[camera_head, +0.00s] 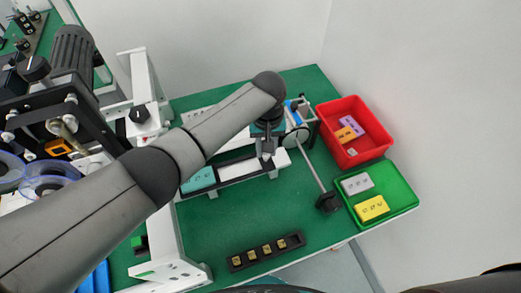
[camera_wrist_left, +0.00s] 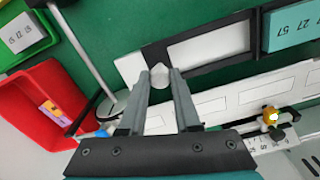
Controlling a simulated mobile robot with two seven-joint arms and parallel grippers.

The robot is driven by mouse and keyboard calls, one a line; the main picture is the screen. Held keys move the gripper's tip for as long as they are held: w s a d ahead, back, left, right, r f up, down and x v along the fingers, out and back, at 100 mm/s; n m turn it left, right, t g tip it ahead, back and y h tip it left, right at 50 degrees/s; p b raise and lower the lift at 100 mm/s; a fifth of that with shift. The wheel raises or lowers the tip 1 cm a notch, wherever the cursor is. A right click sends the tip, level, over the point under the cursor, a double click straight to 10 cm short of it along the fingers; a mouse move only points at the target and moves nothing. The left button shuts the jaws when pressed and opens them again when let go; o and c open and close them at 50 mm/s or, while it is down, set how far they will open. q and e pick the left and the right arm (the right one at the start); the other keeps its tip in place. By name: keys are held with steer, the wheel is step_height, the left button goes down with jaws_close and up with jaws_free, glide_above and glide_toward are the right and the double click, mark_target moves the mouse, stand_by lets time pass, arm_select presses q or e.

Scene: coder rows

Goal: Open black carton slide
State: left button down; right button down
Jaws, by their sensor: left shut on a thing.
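The black slide (camera_wrist_left: 153,54) shows in the left wrist view as a dark frame around a white panel, with a pale knob (camera_wrist_left: 159,77) at its left end. In the head view the slide (camera_head: 233,161) lies on the white rail track (camera_head: 240,170), partly hidden by my arm and gripper. My left gripper (camera_head: 267,154) points down at the right end of the track. In the wrist view its fingers (camera_wrist_left: 160,73) stand on either side of the knob, shut on it. A teal numbered carton (camera_wrist_left: 292,24) sits beyond the slide's other end; it also shows in the head view (camera_head: 198,180). My right gripper is out of view.
A red bin (camera_head: 374,151) and a green tray (camera_head: 401,183) hold small blocks at the right. A rod with a black foot (camera_head: 327,203) lies between track and tray. A black strip (camera_head: 288,242) with brass pieces lies in front. A white frame (camera_head: 168,240) stands left. Green table is clear between.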

arm_select(q)
steer(key=c, duration=0.6)
jaws_free()
step_height(320, 180, up, 15)
steer(key=p, duration=0.2)
steer(key=shift+r+p, duration=0.1)
steer(key=shift+p, duration=0.2)
